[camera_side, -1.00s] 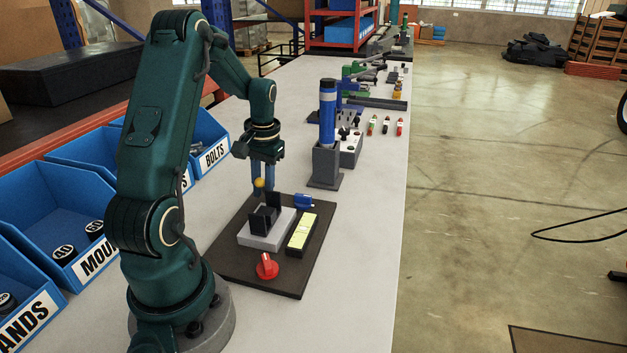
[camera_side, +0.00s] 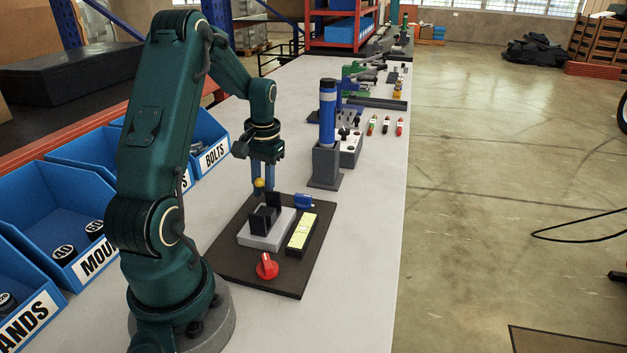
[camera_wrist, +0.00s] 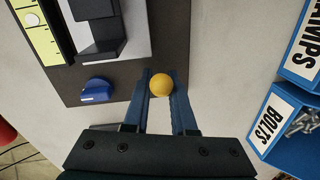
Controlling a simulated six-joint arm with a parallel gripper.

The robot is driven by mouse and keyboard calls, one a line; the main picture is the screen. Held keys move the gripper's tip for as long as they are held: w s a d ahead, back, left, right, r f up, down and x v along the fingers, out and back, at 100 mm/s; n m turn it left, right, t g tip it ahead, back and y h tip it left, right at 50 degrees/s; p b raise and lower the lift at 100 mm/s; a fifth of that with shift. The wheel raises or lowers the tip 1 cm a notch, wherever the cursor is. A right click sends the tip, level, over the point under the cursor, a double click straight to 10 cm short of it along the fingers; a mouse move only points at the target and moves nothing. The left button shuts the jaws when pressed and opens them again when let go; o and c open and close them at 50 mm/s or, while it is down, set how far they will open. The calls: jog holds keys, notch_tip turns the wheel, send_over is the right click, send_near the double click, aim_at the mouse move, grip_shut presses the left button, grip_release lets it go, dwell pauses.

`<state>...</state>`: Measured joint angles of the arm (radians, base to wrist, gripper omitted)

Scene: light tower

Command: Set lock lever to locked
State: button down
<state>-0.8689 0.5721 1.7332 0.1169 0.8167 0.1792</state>
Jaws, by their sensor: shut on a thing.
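A yellow ball knob (camera_side: 259,183), apparently the end of the lock lever, is at the back left edge of a dark board (camera_side: 232,262). My gripper (camera_side: 263,188) points down with its blue fingers around the knob. In the wrist view the yellow knob (camera_wrist: 161,84) sits between the two fingertips (camera_wrist: 160,78), which are shut on it. The lever's shaft below the knob is hidden, so I cannot tell its angle.
The board carries a grey block with black uprights (camera_side: 263,240), a blue knob (camera_side: 304,201), a yellow-faced block (camera_side: 301,233) and a red knob (camera_side: 267,266). Blue bins (camera_side: 208,140) line the left.

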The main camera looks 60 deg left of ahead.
jog(key=shift+w+a+r+g+h, duration=0.1)
jog(key=shift+w+a+g+h, duration=0.15)
jog(key=shift+g+h, duration=0.45)
jog(key=shift+w+a+r+g+h, duration=0.15)
jog(key=shift+a+g+h, duration=0.1)
jog(key=shift+g+h, duration=0.4)
jog(key=shift+w+a+g, duration=0.1)
jog(key=shift+a+g, duration=0.05)
jog(key=shift+g, duration=0.1)
jog(key=shift+g+h, duration=0.4)
jog(key=shift+h, duration=0.15)
jog(key=c, duration=0.9)
grip_release()
jog(key=shift+o, duration=0.2)
jog(key=shift+t+y, duration=0.3)
jog(key=shift+s+d+t+y, duration=0.25)
jog(key=shift+d+t+y, duration=0.15)
jog(key=shift+t+y, duration=0.35)
